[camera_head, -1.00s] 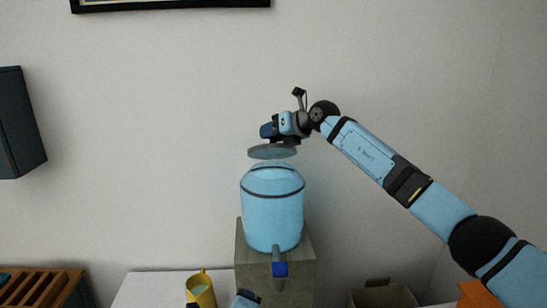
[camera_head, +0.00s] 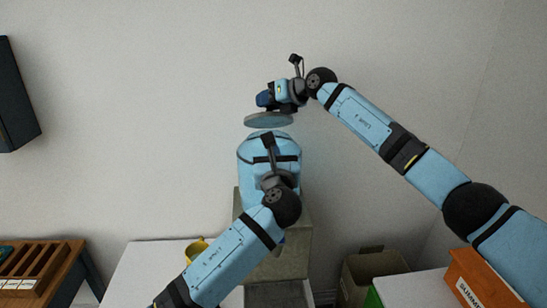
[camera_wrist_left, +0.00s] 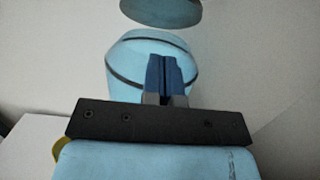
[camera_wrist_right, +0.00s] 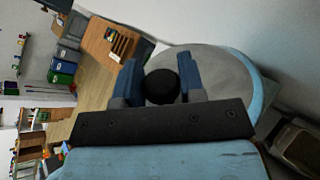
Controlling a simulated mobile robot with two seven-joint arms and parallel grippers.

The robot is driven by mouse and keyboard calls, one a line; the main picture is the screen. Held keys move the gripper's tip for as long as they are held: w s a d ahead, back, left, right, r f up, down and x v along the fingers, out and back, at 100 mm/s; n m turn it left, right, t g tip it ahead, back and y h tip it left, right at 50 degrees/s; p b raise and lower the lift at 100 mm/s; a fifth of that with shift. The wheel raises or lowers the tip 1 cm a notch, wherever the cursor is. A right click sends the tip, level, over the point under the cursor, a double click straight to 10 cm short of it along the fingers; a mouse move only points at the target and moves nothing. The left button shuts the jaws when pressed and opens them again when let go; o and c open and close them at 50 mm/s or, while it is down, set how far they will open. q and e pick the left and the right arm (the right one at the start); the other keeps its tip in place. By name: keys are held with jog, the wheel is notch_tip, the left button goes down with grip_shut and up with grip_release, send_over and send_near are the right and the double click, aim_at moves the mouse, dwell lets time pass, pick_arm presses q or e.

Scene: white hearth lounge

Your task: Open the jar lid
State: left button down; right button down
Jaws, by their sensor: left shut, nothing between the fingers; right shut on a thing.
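The light blue jar (camera_head: 250,152) with a dark band stands on a grey-beige block, partly hidden by my left arm. Its grey lid (camera_head: 269,120) hangs just above the jar, apart from it. My right gripper (camera_head: 266,99) is shut on the lid's dark round knob (camera_wrist_right: 162,87), which shows between the blue fingers in the right wrist view. My left gripper (camera_wrist_left: 164,76) is shut and empty in front of the jar. In the left wrist view the jar (camera_wrist_left: 125,60) is behind its fingers, and the lid (camera_wrist_left: 160,12) is above.
The block (camera_head: 292,260) stands beside a white table (camera_head: 140,270). A yellow mug (camera_head: 196,247) is partly behind my left arm. A cardboard box (camera_head: 365,275) and an orange box (camera_head: 480,280) are at right. A wooden rack (camera_head: 35,265) is at left.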

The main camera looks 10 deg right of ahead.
aim_at(269, 118)
pick_arm(q)
jog(key=w, duration=0.3)
jog(key=w+r, duration=0.1)
jog(key=w, duration=0.1)
jog(key=shift+w, duration=0.35)
jog(key=shift+w+r, duration=0.65)
jog(key=shift+r, duration=0.35)
jog(key=shift+w+r, duration=0.4)
jog(key=shift+r, duration=0.15)
